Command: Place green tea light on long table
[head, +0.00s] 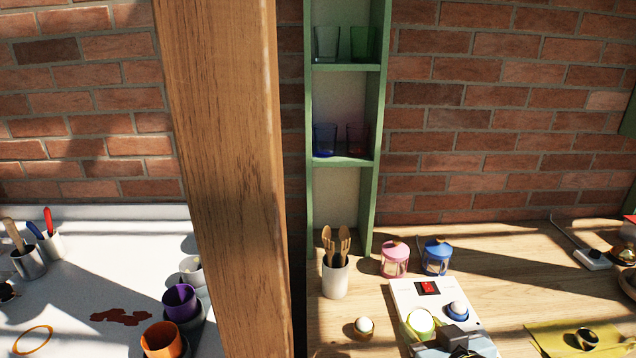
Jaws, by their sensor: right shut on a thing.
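The green tea light (420,323), a lime-green cup with a white top, is low in the head view, right of centre. My right gripper (446,335) comes up from the bottom edge and is shut on it. They show over the white box with a red switch (400,292); I cannot tell how high above it they are. The wooden table (505,285) runs along the brick wall on the right. A white table (75,310) is at the left. My left gripper is out of view.
A thick wooden post (225,180) stands between the tables and hides part of both. A utensil cup (335,275), a pink jar (394,258), a blue jar (436,256) and a small blue-and-white item (457,310) surround the gripper. Bare wood lies right of the jars.

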